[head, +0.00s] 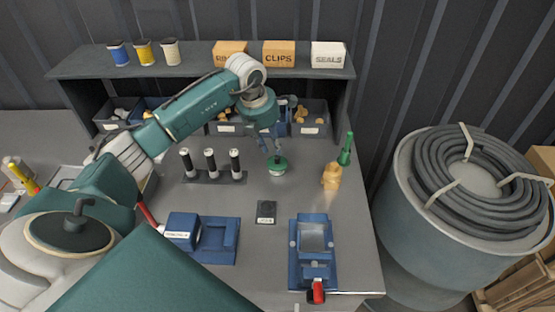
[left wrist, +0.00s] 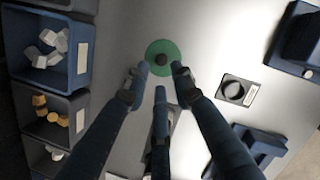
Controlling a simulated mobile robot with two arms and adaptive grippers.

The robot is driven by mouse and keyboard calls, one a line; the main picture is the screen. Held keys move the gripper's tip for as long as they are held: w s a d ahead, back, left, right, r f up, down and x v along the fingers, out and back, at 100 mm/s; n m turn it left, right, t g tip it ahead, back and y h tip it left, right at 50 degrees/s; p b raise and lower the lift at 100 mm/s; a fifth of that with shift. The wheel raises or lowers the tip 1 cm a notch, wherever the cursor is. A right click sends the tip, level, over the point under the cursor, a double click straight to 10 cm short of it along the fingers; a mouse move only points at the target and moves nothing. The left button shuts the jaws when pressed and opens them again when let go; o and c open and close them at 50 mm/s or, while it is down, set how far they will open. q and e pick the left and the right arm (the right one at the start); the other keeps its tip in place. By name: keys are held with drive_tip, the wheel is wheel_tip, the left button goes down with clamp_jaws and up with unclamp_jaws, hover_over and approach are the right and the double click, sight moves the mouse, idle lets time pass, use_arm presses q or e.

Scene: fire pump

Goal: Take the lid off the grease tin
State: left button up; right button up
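The grease tin (head: 278,173) stands on the grey workbench, a small pale tin with its round green lid (head: 278,161) on top. In the left wrist view the lid (left wrist: 153,47) shows from above with a dark knob (left wrist: 161,59) in its middle. My left gripper (head: 272,148) points down just above the lid. Its three fingers (left wrist: 160,72) are spread apart around the knob's near side, with nothing visible between them. Whether a fingertip touches the lid, I cannot tell. My right gripper is not in view.
Dark posts (head: 210,160) stand left of the tin; an orange figure-like part (head: 331,176) and green bottle (head: 346,150) stand right. Bins (head: 310,130) line the back under a shelf (head: 190,72). Blue fixtures (head: 222,240) (head: 294,262) and a dark plate (head: 266,220) lie in front.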

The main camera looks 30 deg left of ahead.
sight(277, 157)
use_arm(q)
drive_tip(key=p+x, duration=0.3)
drive_tip(key=x, duration=0.2)
drive_tip(key=shift+w+d+f, duration=0.1)
drive_tip(key=shift+d+f, duration=0.05)
drive_tip(key=shift+f, duration=0.3)
drive_tip(key=shift+r, duration=0.1)
clamp_jaws()
